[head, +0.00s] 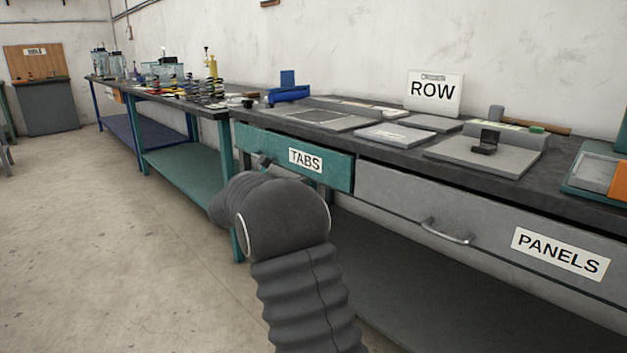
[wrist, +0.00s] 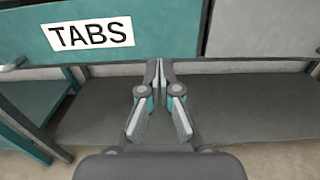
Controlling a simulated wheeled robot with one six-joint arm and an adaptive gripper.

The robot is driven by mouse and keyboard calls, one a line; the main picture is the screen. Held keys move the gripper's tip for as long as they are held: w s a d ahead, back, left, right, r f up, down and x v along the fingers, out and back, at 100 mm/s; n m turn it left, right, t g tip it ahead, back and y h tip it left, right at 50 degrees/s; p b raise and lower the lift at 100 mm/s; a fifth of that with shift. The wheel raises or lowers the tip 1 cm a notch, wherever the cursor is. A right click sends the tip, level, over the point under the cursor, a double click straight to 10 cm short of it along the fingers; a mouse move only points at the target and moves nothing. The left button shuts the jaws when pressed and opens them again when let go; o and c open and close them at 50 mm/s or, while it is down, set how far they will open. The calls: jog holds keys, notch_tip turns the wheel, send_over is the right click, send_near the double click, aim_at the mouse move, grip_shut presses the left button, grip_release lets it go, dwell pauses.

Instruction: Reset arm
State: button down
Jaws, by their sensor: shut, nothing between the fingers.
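My gripper (wrist: 159,75) shows in the wrist view with its fingertips together and nothing between them. It points toward the lower shelf area, just below the teal TABS drawer and the grey drawer beside it. In the head view my arm stands in front of the bench and hides the gripper. The teal TABS drawer (head: 331,168) is at the upper left of the wrist view too (wrist: 165,25). The grey PANELS drawer (head: 390,195) is to its right, with a metal handle (head: 446,234). The drawer fronts look shut or nearly so.
The dark worktop (head: 395,152) carries flat grey plates, a blue fixture (head: 288,93), a ROW sign (head: 435,91) and a hammer-like tool (head: 535,125). A lower shelf (wrist: 225,105) lies under the drawers. Open concrete floor (head: 110,250) is at the left.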

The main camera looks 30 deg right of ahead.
jog(key=shift+v, duration=1.5)
